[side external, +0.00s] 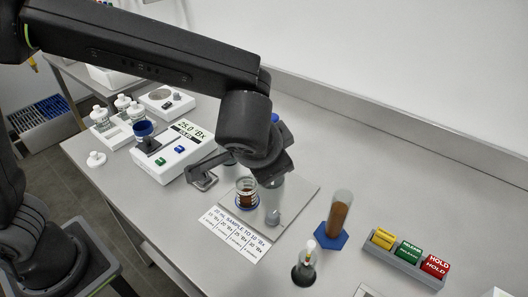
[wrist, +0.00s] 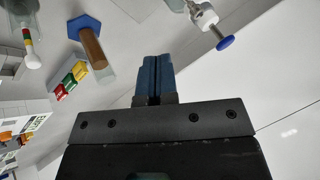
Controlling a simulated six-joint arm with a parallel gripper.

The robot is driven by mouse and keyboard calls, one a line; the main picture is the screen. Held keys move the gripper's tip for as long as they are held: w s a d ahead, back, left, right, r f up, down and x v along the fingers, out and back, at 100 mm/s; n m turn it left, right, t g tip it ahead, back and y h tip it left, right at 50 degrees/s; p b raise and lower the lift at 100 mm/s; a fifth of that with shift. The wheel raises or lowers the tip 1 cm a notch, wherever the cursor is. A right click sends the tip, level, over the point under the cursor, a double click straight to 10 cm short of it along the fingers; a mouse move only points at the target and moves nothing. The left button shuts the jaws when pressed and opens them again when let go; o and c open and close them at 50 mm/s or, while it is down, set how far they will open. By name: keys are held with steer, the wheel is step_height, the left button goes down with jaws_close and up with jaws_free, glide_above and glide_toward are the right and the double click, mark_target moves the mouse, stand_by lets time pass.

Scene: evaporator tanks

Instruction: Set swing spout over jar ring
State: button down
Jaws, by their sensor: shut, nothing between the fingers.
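In the wrist view my gripper (wrist: 157,62) has its two blue fingers pressed together with nothing between them. Up and right of the fingertips, apart from them, is a white fitting (wrist: 205,19) with a metal stem and a blue disc (wrist: 226,43); it may belong to the swing spout, I cannot tell.
A cylinder of brown liquid (side external: 338,215) stands on a blue hexagonal base (side external: 330,237). A rack of coloured blocks (side external: 408,258) lies right. A refractometer box (side external: 172,153) and white-capped bottles (side external: 122,103) are left.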

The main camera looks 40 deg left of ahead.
steer(key=w+a+f, duration=0.5)
steer(key=shift+w+f, duration=0.25)
steer(key=shift+f, duration=0.05)
steer(key=shift+a, duration=0.1)
steer(key=shift+s+a+m+h, duration=0.2)
steer(key=shift+a+m, duration=0.1)
steer(key=shift+a, duration=0.3)
steer(key=shift+s+a+m+h, duration=0.1)
steer(key=shift+s+a+m, duration=0.15)
steer(key=shift+a, duration=0.35)
steer(key=shift+w+d, duration=0.1)
